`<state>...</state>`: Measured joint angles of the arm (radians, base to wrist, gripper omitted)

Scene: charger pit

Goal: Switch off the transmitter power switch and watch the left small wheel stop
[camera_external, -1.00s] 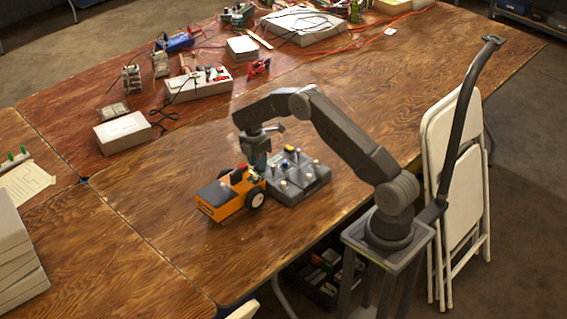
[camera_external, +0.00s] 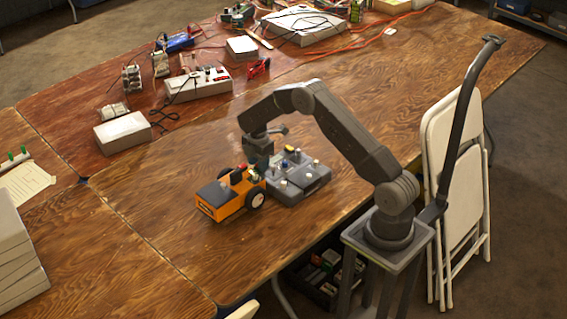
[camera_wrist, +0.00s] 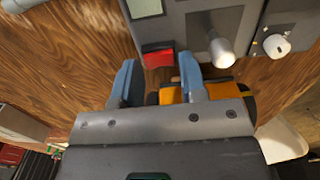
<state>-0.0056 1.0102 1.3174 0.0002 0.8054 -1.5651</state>
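The grey transmitter box (camera_external: 314,181) sits on the wooden table with several pale knobs on top; it also fills the upper middle of the wrist view (camera_wrist: 185,30). A red switch (camera_wrist: 158,57) is at its near edge. The orange wheeled vehicle (camera_external: 222,198) stands beside it, with a dark wheel (camera_external: 256,197) on its near side and another (camera_external: 225,172) on its far side. Whether the wheels spin cannot be told. My gripper (camera_wrist: 157,64) has its blue fingers apart, with the red switch seen between and just beyond the tips. Contact cannot be told.
A grey stick with a pale top (camera_wrist: 222,50) rises close to the right finger. A white box (camera_external: 123,133), a power strip-like white unit (camera_external: 198,85) and cables lie farther back. The table in front of the vehicle is clear. Folded chairs (camera_external: 452,165) lean by my base.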

